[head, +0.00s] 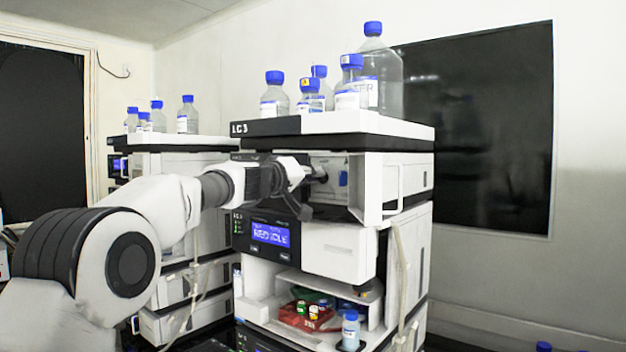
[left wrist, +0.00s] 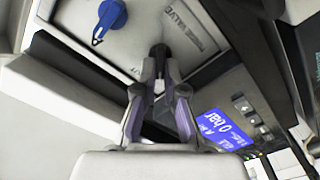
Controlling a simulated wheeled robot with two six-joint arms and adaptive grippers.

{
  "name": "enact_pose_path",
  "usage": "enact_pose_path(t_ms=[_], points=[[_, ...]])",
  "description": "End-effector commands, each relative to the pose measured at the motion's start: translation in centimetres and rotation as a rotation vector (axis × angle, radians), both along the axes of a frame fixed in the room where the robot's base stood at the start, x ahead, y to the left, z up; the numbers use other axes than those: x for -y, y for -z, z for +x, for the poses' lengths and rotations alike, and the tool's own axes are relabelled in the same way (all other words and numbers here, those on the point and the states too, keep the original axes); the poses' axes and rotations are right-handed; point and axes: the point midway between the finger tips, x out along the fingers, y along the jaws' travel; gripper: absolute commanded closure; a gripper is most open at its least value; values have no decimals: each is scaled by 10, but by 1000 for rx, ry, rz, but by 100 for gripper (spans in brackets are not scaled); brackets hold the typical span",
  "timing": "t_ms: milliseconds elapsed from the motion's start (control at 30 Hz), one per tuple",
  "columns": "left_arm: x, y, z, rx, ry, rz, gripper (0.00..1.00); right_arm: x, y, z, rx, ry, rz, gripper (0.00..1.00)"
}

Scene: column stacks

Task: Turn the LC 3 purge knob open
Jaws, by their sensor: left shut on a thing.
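The LC 3 stack stands in the middle of the head view, with its LC 3 label (head: 240,129) on the top tray's front. Its upper module is open at the front and shows a pale panel. My left gripper (head: 314,175) reaches to this panel. In the left wrist view its fingers (left wrist: 160,62) are closed together on a small dark knob (left wrist: 159,50), the purge knob beside the PURGE VALVE lettering (left wrist: 181,36). The fingers hide part of the knob. A blue pointer-shaped part (left wrist: 108,20) sits on the same panel, apart from the fingers. My right gripper is not in view.
A white open door (head: 393,185) stands to the right of the panel. A lit blue display (head: 270,234) is below my gripper. Bottles with blue caps (head: 372,75) stand on top. Another stack (head: 185,145) is behind my arm on the left.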

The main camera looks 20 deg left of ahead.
Motion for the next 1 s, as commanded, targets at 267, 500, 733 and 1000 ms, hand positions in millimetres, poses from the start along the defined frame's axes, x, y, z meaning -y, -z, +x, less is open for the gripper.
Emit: enact_pose_path(t_ms=[267,500,733,1000], points=[[-1,4,1,-91,1,-246,100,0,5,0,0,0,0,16],[-2,5,1,-167,2,-453,100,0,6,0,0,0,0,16],[-2,6,1,-225,2,-613,100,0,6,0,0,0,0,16],[-2,7,1,-264,1,-720,100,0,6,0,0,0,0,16]])
